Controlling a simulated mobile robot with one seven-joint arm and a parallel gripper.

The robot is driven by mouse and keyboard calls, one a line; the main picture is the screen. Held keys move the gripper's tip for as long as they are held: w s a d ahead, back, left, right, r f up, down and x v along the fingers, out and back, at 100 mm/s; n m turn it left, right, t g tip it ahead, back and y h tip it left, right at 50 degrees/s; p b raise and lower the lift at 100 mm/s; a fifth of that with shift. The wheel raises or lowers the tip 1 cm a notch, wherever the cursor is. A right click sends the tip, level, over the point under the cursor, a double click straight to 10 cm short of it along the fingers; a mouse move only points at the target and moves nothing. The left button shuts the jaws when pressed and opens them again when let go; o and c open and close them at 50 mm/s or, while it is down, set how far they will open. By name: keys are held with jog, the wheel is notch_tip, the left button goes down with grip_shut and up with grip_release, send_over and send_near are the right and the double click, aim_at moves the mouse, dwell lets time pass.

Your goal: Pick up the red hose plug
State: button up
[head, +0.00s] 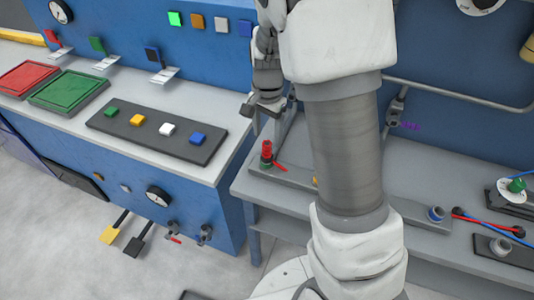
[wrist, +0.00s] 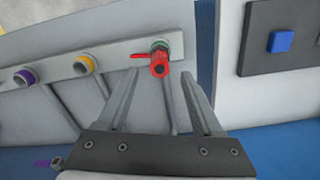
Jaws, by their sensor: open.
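The red hose plug (head: 266,148) stands upright on a green fitting (head: 264,162) near the left end of a grey rail. The plug also shows in the wrist view (wrist: 160,66), with the green fitting (wrist: 159,46) behind it and a red lever beside it. My gripper (head: 264,108) is above the plug in the head view. In the wrist view my gripper (wrist: 158,76) is open and empty, with one finger on each side of the plug's line. The fingers appear apart from the plug.
A blue console (head: 205,205) with a button panel (head: 155,135) stands left of the grey bench (head: 425,165). Blue and red hoses lie at the bench's right. My arm hides part of the rail.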

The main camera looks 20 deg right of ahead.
aim_at(267, 143)
notch_tip(267, 143, down, 5)
jog(key=shift+s+f+b, duration=0.1)
jog(key=shift+b, duration=0.2)
jog(key=shift+a, duration=0.1)
grip_shut()
dwell(1.3)
